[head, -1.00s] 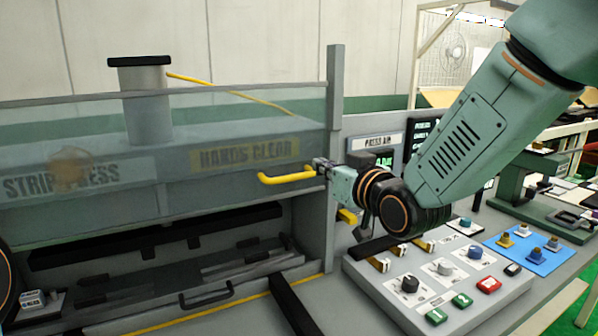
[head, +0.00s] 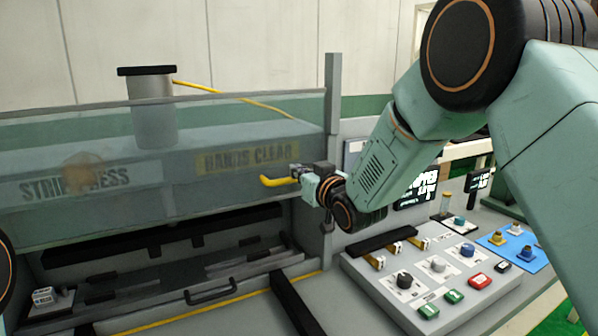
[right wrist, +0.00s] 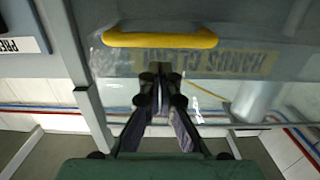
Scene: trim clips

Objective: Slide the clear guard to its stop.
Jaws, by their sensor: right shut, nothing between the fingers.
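The clear guard (head: 225,125) is a see-through panel across the front of the strip press. Its lower edge sits above the open bay. A yellow bar handle (head: 272,181) is on its right part; it also shows in the right wrist view (right wrist: 160,39). My right gripper (head: 296,172) is at the handle's right end in the head view and hides part of it. In the right wrist view its fingers (right wrist: 160,92) are shut and empty, apart from the handle in the picture. Contact between gripper and handle cannot be told. My left gripper is out of view.
A grey post (head: 333,90) stands at the guard's right end. A control box (head: 380,300) with knobs and coloured buttons lies below my right arm. A blue mat (head: 520,250) with small fittings is farther right. A black handle (head: 211,293) fronts the bay.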

